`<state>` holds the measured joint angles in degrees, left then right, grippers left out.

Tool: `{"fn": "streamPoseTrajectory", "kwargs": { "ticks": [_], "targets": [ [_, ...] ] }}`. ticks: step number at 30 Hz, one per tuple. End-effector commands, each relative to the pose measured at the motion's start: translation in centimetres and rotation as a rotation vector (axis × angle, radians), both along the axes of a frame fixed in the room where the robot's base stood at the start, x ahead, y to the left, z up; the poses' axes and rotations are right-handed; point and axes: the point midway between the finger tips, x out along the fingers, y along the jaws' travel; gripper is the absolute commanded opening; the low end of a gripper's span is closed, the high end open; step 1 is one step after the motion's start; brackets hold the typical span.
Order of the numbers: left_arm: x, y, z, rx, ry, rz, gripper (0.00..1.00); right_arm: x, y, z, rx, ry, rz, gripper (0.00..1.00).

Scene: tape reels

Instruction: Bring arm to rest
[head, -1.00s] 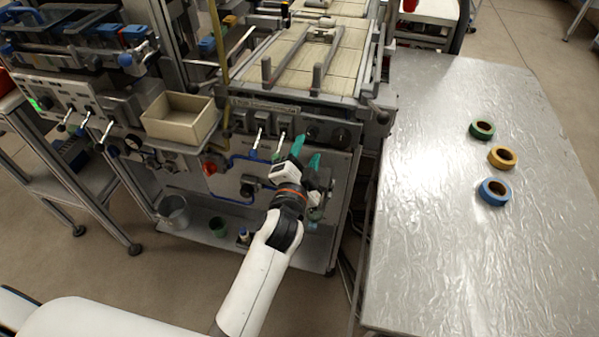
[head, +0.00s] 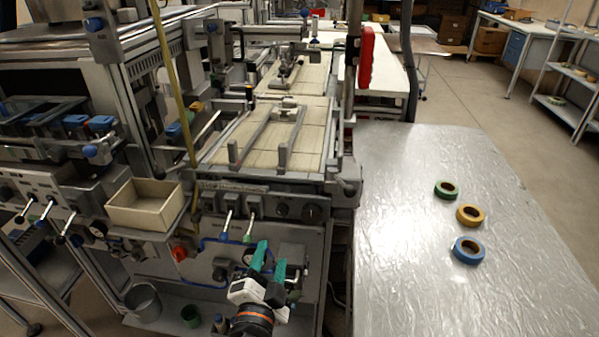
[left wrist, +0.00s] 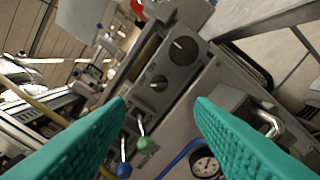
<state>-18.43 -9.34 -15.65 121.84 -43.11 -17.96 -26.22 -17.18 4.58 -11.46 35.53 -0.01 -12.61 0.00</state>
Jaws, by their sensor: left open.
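My left gripper (head: 268,262) shows at the bottom centre of the head view, in front of the machine's lower panel. Its two green fingers are apart with nothing between them. In the left wrist view the green fingers (left wrist: 160,112) are spread, with the machine's knobs and levers beyond them. My right gripper is not in view. A green tape reel (head: 446,190), a yellow tape reel (head: 470,215) and a blue tape reel (head: 468,250) lie flat in a row on the metal table (head: 400,270), well to the right of my left gripper.
The machine (head: 300,235) has levers, knobs and a gauge close to my left gripper. A beige open box (head: 145,207) sits on its left side. Much of the metal table is bare.

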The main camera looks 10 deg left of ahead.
Motion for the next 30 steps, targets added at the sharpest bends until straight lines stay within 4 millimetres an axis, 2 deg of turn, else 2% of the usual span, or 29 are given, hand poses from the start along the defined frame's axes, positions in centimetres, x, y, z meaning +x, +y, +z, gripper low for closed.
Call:
{"fn": "streamPoseTrajectory", "kwargs": {
  "ticks": [4, 8, 12, 16, 21, 27, 29, 30],
  "targets": [
    [-0.4, 0.8, -0.8, -0.031, 0.043, 0.018, 0.49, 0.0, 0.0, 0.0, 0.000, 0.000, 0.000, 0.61],
    [-2.0, 3.5, -3.7, -0.151, 0.200, 0.088, 0.49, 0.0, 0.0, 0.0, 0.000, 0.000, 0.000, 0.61],
    [-5.9, 6.6, -8.0, -0.344, 0.466, 0.198, 0.49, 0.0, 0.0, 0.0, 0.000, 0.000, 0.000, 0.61],
    [-10.2, 8.0, -11.0, -0.489, 0.698, 0.288, 0.49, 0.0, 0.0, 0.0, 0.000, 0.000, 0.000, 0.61],
    [-15.1, 8.7, -12.9, -0.600, 0.925, 0.372, 0.49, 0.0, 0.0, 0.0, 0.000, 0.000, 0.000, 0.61],
    [-20.2, 8.9, -13.8, -0.670, 1.141, 0.450, 0.49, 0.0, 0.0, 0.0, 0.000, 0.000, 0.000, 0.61],
    [-21.7, 8.9, -13.8, -0.682, 1.203, 0.472, 0.49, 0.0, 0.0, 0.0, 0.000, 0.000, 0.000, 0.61],
    [-21.4, 8.8, -14.8, -0.683, 1.210, 0.475, 0.49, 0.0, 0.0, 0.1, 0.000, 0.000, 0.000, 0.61]
  ]
}}
